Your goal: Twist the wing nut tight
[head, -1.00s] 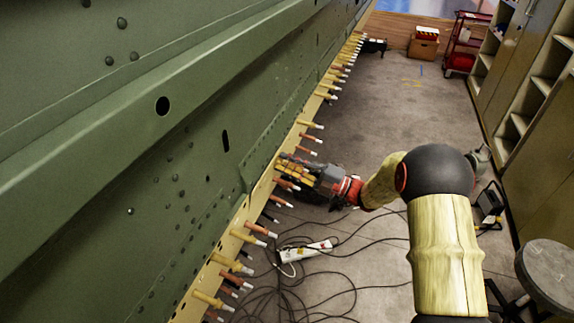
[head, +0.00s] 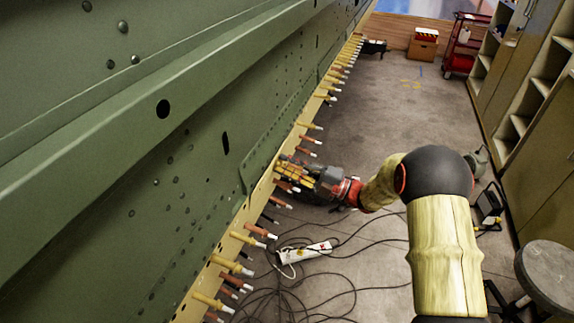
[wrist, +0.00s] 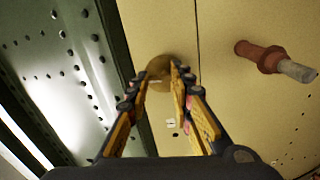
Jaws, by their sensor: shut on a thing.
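My gripper (head: 282,170) reaches the yellow edge strip of the green fuselage panel from the right in the head view. In the wrist view its two fingertips (wrist: 160,80) are on either side of a round brass-coloured piece, the wing nut (wrist: 159,70), against the yellow strip (wrist: 225,85). My gripper is shut on the wing nut. The fingers partly cover the nut, and its wings cannot be made out clearly. In the head view the nut is hidden by the gripper.
A reddish-brown fastener with a grey tip (wrist: 270,60) stands out of the strip right of my gripper. Several more fasteners line the strip on both sides. The green panel (head: 130,130) fills the left. A white power strip (head: 305,252) and cables lie on the floor.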

